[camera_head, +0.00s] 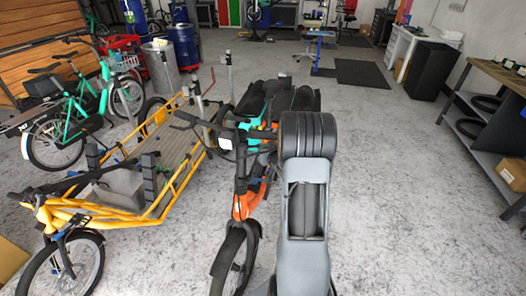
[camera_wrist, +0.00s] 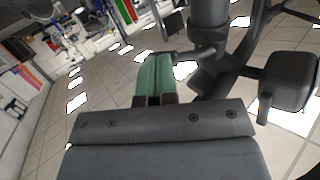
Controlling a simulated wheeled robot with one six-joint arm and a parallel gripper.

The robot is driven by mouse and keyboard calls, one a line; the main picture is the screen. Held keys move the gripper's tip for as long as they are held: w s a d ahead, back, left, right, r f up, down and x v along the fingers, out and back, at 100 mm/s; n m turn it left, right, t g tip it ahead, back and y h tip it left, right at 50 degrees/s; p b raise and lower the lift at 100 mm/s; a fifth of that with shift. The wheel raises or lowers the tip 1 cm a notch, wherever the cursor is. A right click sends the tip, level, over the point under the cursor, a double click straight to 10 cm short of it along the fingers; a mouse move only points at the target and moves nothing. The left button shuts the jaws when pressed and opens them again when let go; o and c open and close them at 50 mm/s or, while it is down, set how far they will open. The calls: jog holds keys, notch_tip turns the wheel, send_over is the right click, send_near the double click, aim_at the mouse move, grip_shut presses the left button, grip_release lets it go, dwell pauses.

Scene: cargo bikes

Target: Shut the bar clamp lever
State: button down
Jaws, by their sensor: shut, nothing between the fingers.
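In the wrist view my gripper (camera_wrist: 156,75) is shut, with its two green fingers side by side and nothing between them. Just beyond and to the right of the fingertips is a dark upright post with a collar (camera_wrist: 208,30). A short dark lever-like piece (camera_wrist: 192,53) sticks out from it toward the fingertips; I cannot tell whether they touch, or surely that this is the clamp lever. My gripper and the clamp are hard to make out there.
A dark rounded block (camera_wrist: 290,82) is close at the right in the wrist view. A yellow cargo bike (camera_head: 150,215) stands left of the orange one, with green bikes (camera_head: 70,125) behind. Open concrete floor (camera_head: 410,190) lies right, up to a workbench (camera_head: 485,125).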

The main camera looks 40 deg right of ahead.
jog(key=shift+s, duration=0.1)
jog(key=s+a+r+n+y+p, duration=0.1)
jog(key=s+r+p, duration=0.1)
jog(key=s, duration=0.9)
jog(key=s+r+y+p, duration=0.1)
jog(key=s+r+p, duration=0.15)
jog(key=s, duration=0.95)
jog(key=r+p+x, duration=0.1)
jog(key=p+x, duration=0.2)
jog(key=x, duration=2)
jog(key=shift+w+d+t+p, duration=0.3)
jog(key=shift+w+d+p, duration=0.05)
jog(key=shift+w, duration=0.15)
